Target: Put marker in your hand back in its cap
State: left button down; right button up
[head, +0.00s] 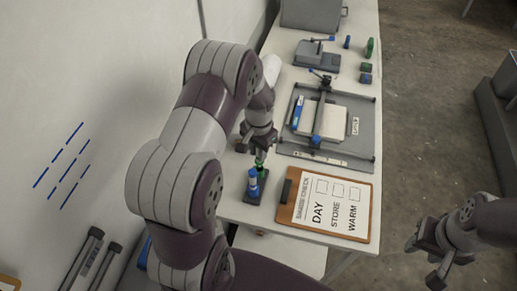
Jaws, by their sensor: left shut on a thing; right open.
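My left gripper (260,150) points down over the near left part of the white table, shut on a marker (261,158) that shows mostly as a small green part below the fingers. A small dark stand (250,199) with a blue and white upright piece (253,181) stands just below it in the picture. The green part is close behind this piece; I cannot tell whether they touch. Which part is the marker's cap is too small to tell. My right gripper (426,244) is open and empty, at the right, off the table over the floor.
A clipboard (360,221) with a "DAY STORE WARM" sheet lies right of the stand. A grey press frame (362,117) holds a pale block behind it. Small blue and green pieces (366,67) and a grey device (311,54) stand farther back. A whiteboard (95,60) fills the left.

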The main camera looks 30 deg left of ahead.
pick_arm(q)
jog(key=shift+f+b, duration=1.25)
jog(key=shift+f, duration=0.6)
jog(key=c, duration=0.9)
grip_release()
